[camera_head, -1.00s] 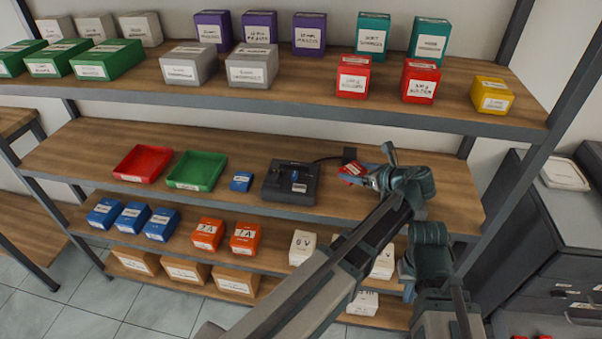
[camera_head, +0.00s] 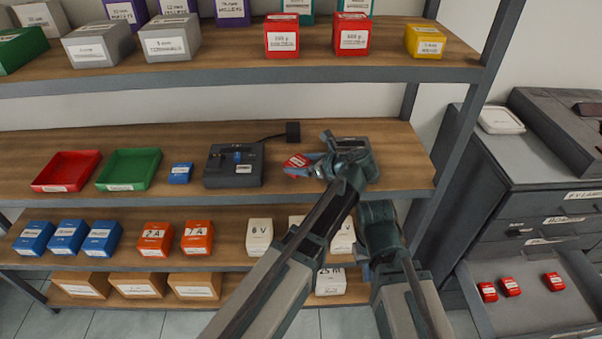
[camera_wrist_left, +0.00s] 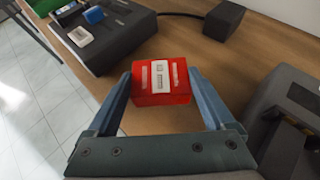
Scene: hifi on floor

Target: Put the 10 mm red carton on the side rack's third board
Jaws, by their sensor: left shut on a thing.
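A small red carton (camera_head: 297,161) with a white label is between the fingers of my left gripper (camera_head: 306,167), over the wooden middle board (camera_head: 85,149) of the shelf unit. In the left wrist view the carton (camera_wrist_left: 160,84) sits between both blue-grey fingers of the left gripper (camera_wrist_left: 160,92), label up. I cannot tell whether it touches the board. The size on its label is too small to read. My right arm is folded low in front of the shelf; its fingers cannot be made out. No separate side rack shows now.
A dark device (camera_head: 233,181) with a cable and a blue box (camera_head: 180,173) stand left of the left gripper, beside a green tray (camera_head: 128,186) and a red tray (camera_head: 66,187). At right, an open drawer (camera_head: 533,310) holds small red cartons. The upper board edge overhangs.

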